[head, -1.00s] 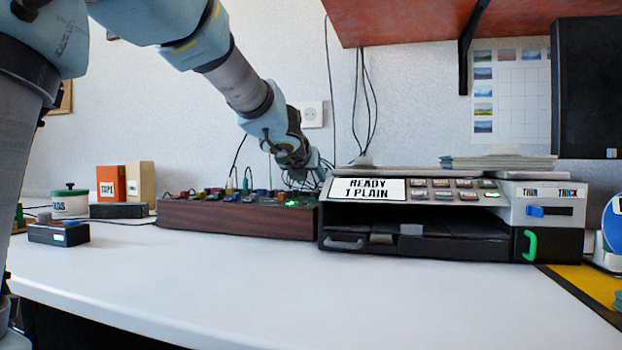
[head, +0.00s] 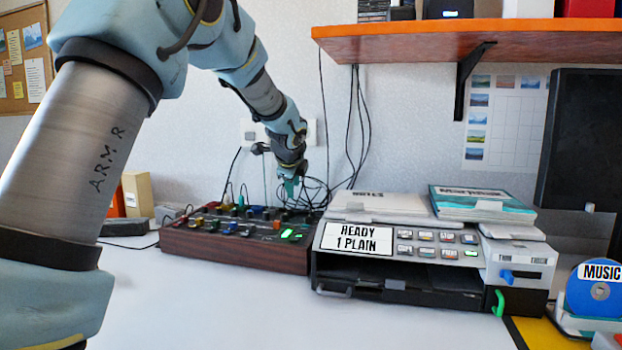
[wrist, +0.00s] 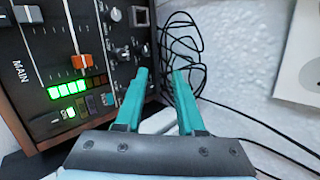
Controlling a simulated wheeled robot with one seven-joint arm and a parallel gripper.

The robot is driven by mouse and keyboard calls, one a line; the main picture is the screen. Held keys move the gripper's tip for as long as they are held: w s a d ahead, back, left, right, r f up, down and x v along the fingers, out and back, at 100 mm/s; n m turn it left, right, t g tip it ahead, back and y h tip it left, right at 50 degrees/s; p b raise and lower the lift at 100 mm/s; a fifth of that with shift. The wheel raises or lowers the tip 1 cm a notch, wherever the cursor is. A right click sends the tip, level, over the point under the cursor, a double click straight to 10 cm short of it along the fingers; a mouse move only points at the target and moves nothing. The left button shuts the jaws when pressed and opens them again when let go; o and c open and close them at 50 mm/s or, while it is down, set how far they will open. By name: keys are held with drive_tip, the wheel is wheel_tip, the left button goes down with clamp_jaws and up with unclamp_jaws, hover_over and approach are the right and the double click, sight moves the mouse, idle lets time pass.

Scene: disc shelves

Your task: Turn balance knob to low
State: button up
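The mixer (head: 235,245), a dark panel in a wood-sided case, stands at the back of the table. In the wrist view its panel (wrist: 35,60) shows "MAIN", an orange slider (wrist: 82,60), green level lights (wrist: 68,88) and several small knobs (wrist: 123,53) near its right edge. I cannot read which one is the balance knob. My gripper (head: 290,187) is above the mixer's rear right part in the head view. In the wrist view my gripper (wrist: 160,78) has its teal fingers apart with nothing between them, beside the panel's right edge.
Black cables (wrist: 180,45) lie loose behind the mixer and show between and beyond the fingers. The printer (head: 400,265) stands close to the mixer's right, with papers on top. An orange shelf (head: 440,40) hangs at upper right. The white table front is clear.

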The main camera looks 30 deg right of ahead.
sight(312, 211)
drive_tip(key=d+f+n+g+p, duration=0.2)
drive_tip(key=n+p, duration=0.2)
drive_tip(key=p, duration=0.3)
drive_tip(key=d+f+n+g+p, duration=0.2)
drive_tip(key=f+n+p, duration=0.1)
drive_tip(key=n+p, duration=0.2)
drive_tip(key=d+f+n+g+p, duration=0.1)
drive_tip(key=f+n+g+p, duration=0.1)
drive_tip(key=n+p, duration=0.3)
drive_tip(key=shift+w+d+f+p, duration=0.15)
drive_tip(key=shift+w+d+p, duration=0.2)
drive_tip(key=shift+p, duration=1.55)
clamp_jaws()
